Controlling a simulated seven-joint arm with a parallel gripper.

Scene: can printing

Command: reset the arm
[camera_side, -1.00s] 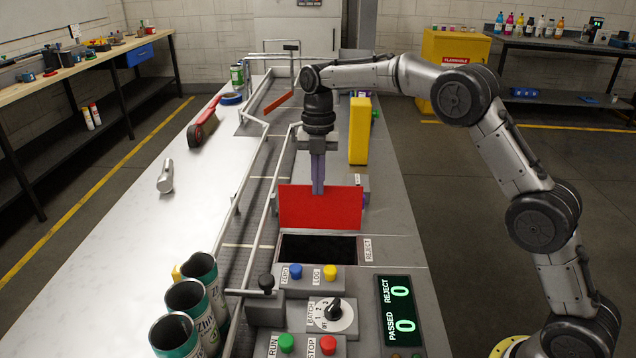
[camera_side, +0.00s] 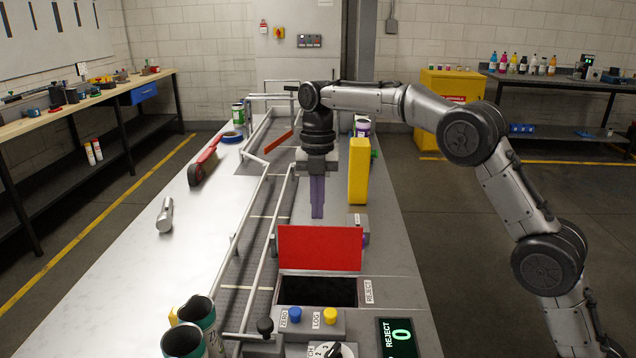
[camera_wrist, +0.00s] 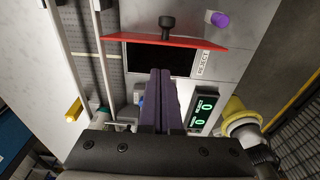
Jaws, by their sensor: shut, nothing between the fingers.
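My arm bends over from the right side of the bench.
A yellow block (camera_side: 358,170) stands close to the right of my gripper. Metal rails (camera_side: 252,215) run along the conveyor at left. Cans (camera_side: 196,318), a red-handled brush (camera_side: 203,165) and a metal cylinder (camera_side: 165,215) are on the bench. A control panel (camera_side: 310,322) is in front.

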